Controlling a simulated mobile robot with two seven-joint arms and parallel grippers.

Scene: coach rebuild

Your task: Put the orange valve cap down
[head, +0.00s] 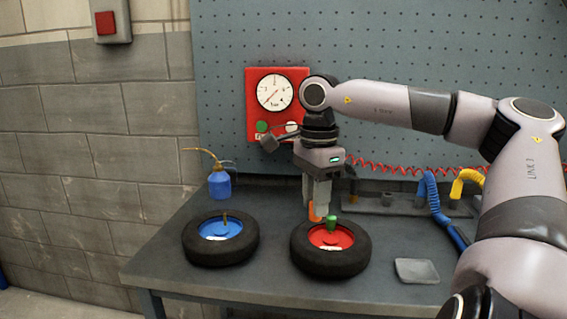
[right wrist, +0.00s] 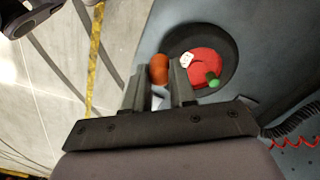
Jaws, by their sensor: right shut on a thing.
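The orange valve cap (right wrist: 159,69) is between the fingertips of my right gripper (right wrist: 158,88). In the head view the cap (head: 313,213) shows at the fingertips of my right gripper (head: 316,204), above the red-hubbed tyre's left part. The gripper is shut on the cap, fingers pointing down. How high the cap hangs over the tyre I cannot tell. A green cap or valve (head: 331,223) stands on the red hub, just right of the orange cap. My left gripper is not in view.
The red-hubbed tyre (head: 330,268) and a blue-hubbed tyre (head: 221,254) lie on the grey bench (head: 270,286). A blue oil can (head: 219,184) stands behind. A small grey tray (head: 417,271) is at right. Blue and yellow hoses (head: 431,195) lie behind it.

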